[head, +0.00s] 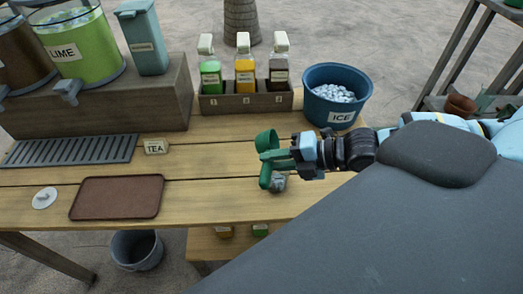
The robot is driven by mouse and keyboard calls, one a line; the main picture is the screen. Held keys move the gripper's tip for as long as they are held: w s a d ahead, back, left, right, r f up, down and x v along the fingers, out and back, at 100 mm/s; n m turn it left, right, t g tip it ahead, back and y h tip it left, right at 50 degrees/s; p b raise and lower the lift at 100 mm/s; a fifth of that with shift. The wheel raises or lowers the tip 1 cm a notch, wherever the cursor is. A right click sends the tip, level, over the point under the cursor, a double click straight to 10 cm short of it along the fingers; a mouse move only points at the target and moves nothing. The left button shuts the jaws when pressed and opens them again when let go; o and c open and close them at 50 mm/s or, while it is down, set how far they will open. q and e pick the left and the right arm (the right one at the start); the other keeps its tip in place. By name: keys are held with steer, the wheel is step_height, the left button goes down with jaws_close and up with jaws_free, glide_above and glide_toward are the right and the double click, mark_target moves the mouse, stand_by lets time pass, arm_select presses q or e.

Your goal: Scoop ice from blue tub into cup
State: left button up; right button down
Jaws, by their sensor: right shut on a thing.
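The blue tub (337,112), labelled ICE, stands at the back right of the table and holds pale ice (334,92). My right gripper (272,160) comes in from the right and is shut on a green scoop (267,139), left of and nearer than the tub. The scoop is over the table, outside the tub; I cannot see whether there is ice in it. A small grey thing (278,182) shows just below the gripper; I cannot tell what it is. I make out no clear cup. My left gripper is not in view.
A wooden rack (246,104) with several bottles stands left of the tub. A brown tray (118,197), a TEA sign (156,146), a drip grate (70,150) and a white disc (44,198) are on the left. Drink dispensers (85,45) stand behind.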

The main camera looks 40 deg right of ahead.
steer(key=shift+d+r, duration=0.1)
steer(key=shift+r, duration=0.05)
steer(key=shift+w, duration=0.1)
